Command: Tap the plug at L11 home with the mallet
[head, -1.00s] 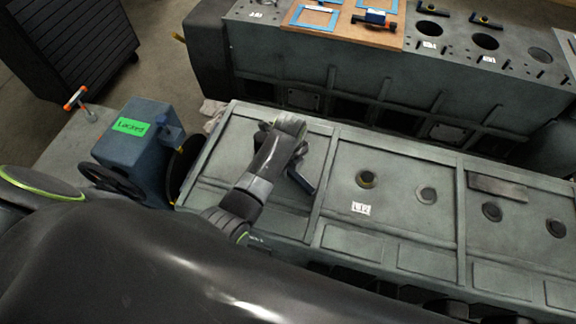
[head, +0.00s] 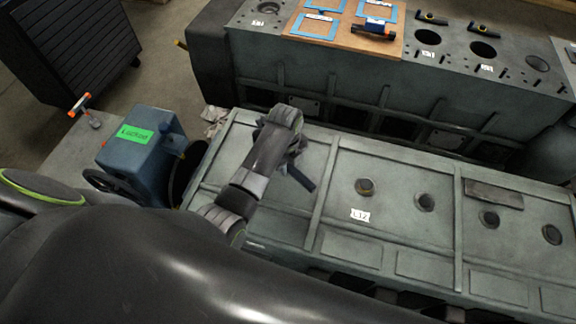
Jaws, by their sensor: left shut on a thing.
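My left gripper (head: 296,150) is over the leftmost panel of the near grey engine block (head: 400,165), mostly hidden behind its own wrist. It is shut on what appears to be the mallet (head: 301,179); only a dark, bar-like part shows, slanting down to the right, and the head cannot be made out. I see no L11 label or plug there; my arm covers much of that panel. A label that seems to read L12 (head: 360,215) is on the panel to the right, below a brownish round fitting (head: 365,187). My right gripper is not in view.
More round openings (head: 425,202) lie to the right along the block. A blue box labelled Locked (head: 145,150) stands left, by a dark handwheel (head: 112,186). Behind is another engine block (head: 330,80) with a wooden board (head: 345,40) holding blue frames. A black cabinet (head: 65,45) stands back left.

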